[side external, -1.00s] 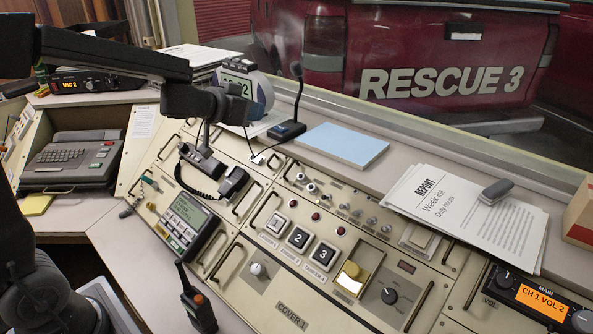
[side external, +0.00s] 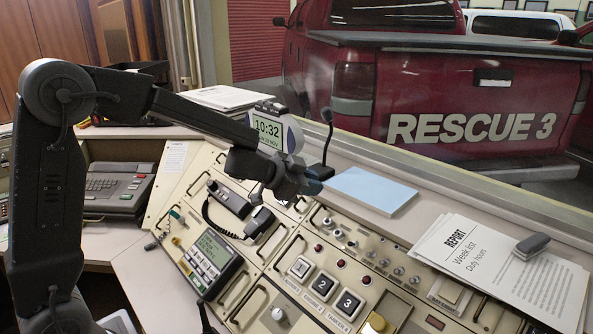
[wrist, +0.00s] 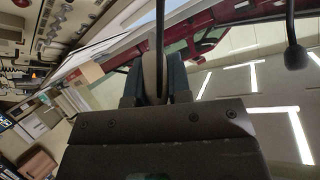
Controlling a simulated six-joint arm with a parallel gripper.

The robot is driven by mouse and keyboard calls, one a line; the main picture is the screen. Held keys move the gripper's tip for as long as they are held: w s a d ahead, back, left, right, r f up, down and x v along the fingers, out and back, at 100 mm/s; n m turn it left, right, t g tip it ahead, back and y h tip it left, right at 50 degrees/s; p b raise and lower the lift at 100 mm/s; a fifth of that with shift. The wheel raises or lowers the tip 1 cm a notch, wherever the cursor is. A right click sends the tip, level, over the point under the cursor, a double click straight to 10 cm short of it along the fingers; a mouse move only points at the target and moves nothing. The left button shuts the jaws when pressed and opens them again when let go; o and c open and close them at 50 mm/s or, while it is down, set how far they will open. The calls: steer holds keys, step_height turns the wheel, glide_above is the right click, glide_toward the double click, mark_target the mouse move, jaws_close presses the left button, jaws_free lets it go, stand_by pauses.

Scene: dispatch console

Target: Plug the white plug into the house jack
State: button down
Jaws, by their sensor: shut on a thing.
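My gripper (side external: 316,180) is above the back of the sloped console, in front of the microphone and close to the blue pad's left end. In the wrist view its blue-grey fingers (wrist: 155,82) are closed on a pale piece (wrist: 149,72), which I take to be the white plug. A thin black cord or stem (wrist: 160,40) runs up in front of it. In the side view the fingers hide the piece. Small round knobs or sockets (side external: 350,243) line the console's upper panel. I cannot tell which is the house jack; their labels are unreadable.
The desk microphone (side external: 326,140) and clock (side external: 270,132) stand close behind my gripper. The blue pad (side external: 370,190) lies to its right, and report papers (side external: 500,265) farther right. The phone handset (side external: 262,222) and raised metal handles stand on the panel.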

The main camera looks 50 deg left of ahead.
steer(key=shift+w+d+f+m+g+h, duration=0.15)
steer(key=shift+w+d+f+m+h, duration=0.3)
steer(key=shift+f, duration=0.85)
steer(key=shift+w+d+f+m+g+h, duration=0.2)
steer(key=shift+w+d+f+m, duration=0.2)
steer(key=shift+w+f+m, duration=0.65)
steer(key=shift+w+d+f+m+g+h, duration=0.2)
steer(key=shift+w+d+f, duration=0.25)
steer(key=shift+f, duration=1.1)
steer(key=shift+w+f, duration=0.6)
steer(key=shift+f, duration=0.35)
steer(key=c, duration=1)
jaws_free()
steer(key=v, duration=1.3)
steer(key=shift+s+a+r, duration=0.1)
steer(key=shift+s+a, duration=0.1)
steer(key=shift+s, duration=0.15)
